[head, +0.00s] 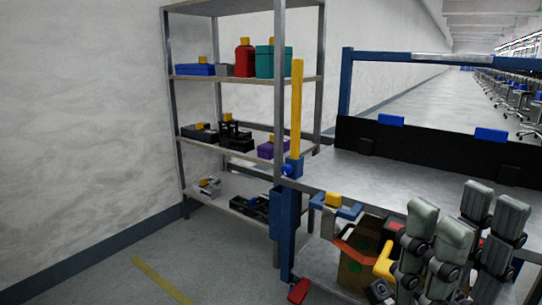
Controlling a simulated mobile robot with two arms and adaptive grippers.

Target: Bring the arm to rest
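My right gripper (464,216) is at the lower right of the head view, in front of the workbench (372,172). Its grey fingers point upward, with a gap between the left pair and the right pair. It looks open, and I see nothing held between the fingers. The gripper's base is cut off by the bottom edge of the picture. My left gripper is not in view.
A metal shelf rack (280,95) with boxes and tools stands left of the bench. A yellow post (296,110) rises at the bench's left corner. A cardboard box (357,265) sits under the bench, close to the gripper. Floor at the lower left is clear.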

